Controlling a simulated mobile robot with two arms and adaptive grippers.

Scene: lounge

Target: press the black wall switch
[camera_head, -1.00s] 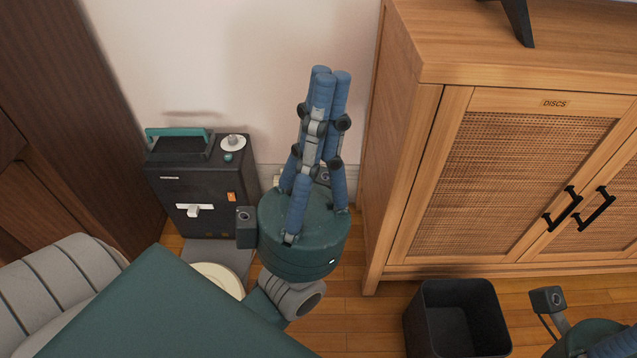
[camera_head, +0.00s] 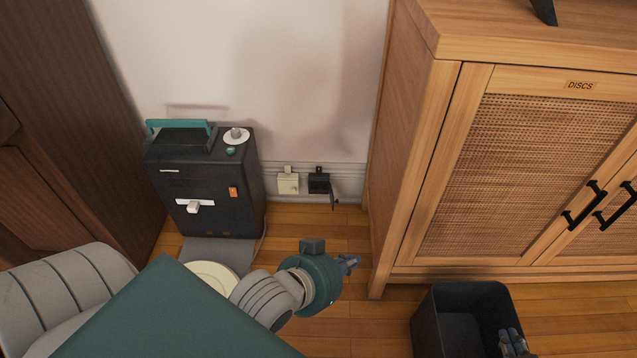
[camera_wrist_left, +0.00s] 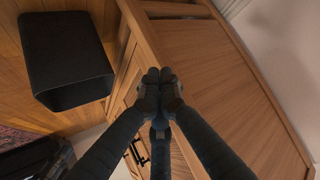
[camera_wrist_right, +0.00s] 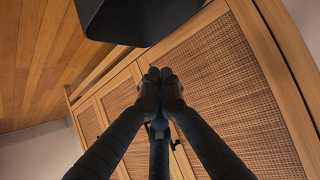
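The black wall switch (camera_head: 319,183) sits low on the wall at the baseboard, in the gap between a black machine and the wooden cabinet. A cream switch (camera_head: 288,183) is just left of it. My left gripper (camera_head: 352,263) is below and in front of the switches, apart from them, pointing right toward the cabinet side. In its wrist view its fingertips (camera_wrist_left: 160,77) meet with nothing between them. My right gripper (camera_head: 513,342) is at the bottom right by the black bin. In its wrist view its fingertips (camera_wrist_right: 162,76) are together and empty.
The wooden cabinet (camera_head: 415,160) stands close to the right of the switches. The black machine (camera_head: 210,190) with a teal handle stands to their left. A black bin (camera_head: 440,320) is on the floor in front of the cabinet. A small thin dark piece (camera_head: 334,198) is right beside the black switch.

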